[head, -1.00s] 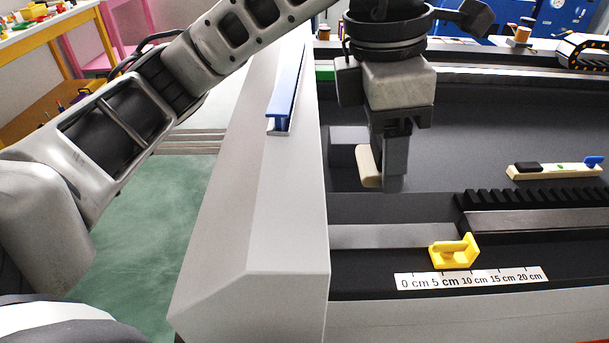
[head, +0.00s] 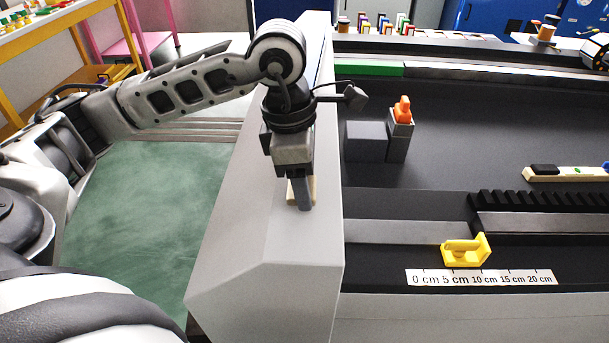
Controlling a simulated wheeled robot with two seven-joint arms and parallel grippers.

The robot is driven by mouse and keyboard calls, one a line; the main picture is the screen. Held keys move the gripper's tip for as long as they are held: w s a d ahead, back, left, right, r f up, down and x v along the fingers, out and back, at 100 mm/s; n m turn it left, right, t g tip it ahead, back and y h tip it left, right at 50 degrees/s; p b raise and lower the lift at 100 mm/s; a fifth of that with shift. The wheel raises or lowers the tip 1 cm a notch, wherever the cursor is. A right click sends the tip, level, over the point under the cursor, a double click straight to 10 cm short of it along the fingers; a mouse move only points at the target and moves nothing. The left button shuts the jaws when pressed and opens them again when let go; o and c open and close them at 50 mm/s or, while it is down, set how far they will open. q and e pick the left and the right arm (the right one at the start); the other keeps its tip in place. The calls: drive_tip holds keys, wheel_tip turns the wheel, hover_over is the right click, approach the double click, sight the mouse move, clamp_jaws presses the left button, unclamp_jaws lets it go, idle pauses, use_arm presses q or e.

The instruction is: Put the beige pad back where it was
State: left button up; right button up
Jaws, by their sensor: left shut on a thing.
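My left gripper (head: 302,192) is over the broad light-grey ledge (head: 255,235) at the left side of the rack, fingers pointing down. It is shut on the beige pad (head: 315,189). Only thin edges of the pad show beside the dark grey finger, which hides the rest. I cannot tell whether the pad touches the ledge. My right gripper is not in view.
Right of the ledge, a dark grey block (head: 366,141) stands on the rack bed beside a post with an orange piece (head: 403,110) on top. A yellow bracket (head: 466,250) sits by the white ruler strip (head: 481,277). The ledge's front is clear.

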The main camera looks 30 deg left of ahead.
use_arm(q)
drive_tip(key=shift+f, duration=0.55)
drive_tip(key=o, duration=1)
drive_tip(key=shift+r, duration=0.1)
drive_tip(key=shift+c, duration=0.2)
drive_tip(key=shift+r, duration=0.1)
wheel_tip(320, 180, up, 12)
drive_tip(key=a, duration=0.1)
drive_tip(key=shift+s+a, duration=0.2)
drive_tip(key=shift+s, duration=0.25)
